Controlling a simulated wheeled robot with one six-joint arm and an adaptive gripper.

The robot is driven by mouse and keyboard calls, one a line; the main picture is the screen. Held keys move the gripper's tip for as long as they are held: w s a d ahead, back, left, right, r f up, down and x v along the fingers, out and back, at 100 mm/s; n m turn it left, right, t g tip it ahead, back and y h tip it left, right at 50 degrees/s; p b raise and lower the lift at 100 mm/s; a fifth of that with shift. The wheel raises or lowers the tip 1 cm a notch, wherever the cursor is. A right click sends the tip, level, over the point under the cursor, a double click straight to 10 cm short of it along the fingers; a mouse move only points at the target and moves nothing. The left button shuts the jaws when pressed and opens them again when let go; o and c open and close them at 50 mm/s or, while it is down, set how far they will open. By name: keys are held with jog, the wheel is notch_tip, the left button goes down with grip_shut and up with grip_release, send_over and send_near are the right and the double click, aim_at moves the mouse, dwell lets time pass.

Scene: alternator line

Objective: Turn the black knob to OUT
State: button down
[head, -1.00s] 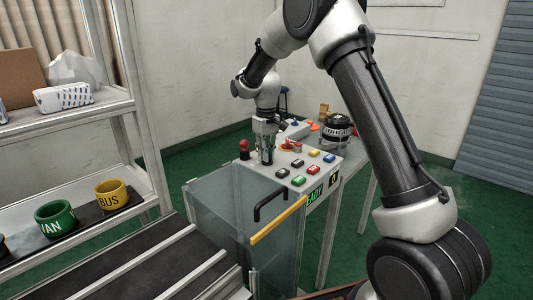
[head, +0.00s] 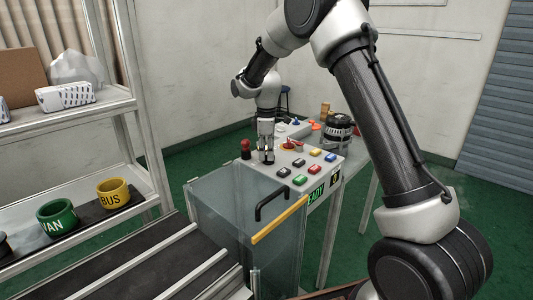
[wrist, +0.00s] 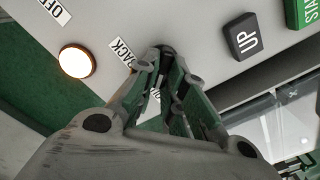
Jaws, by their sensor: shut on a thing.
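My gripper (head: 267,160) points down at the left part of the grey control panel (head: 326,160). In the wrist view its fingers (wrist: 165,58) are close together at the panel face and shut on the black knob. The knob is almost wholly hidden between the fingers, so its pointer direction cannot be told. A white label ending in "ACK" (wrist: 122,50) lies just left of the fingertips. Another label (wrist: 158,93) shows in part between the fingers, and I cannot read it.
Near the fingers are a lit white lamp (wrist: 77,61), a black UP button (wrist: 243,40) and a green START button (wrist: 305,13). A red knob (head: 245,148) stands at the panel's left. A clear bin with a yellow-edged lid (head: 279,220) is in front. An alternator (head: 337,132) sits behind.

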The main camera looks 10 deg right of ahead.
aim_at(266, 155)
jog(key=shift+n, duration=0.5)
jog(key=c, duration=1.5)
grip_release()
notch_tip(266, 155, up, 12)
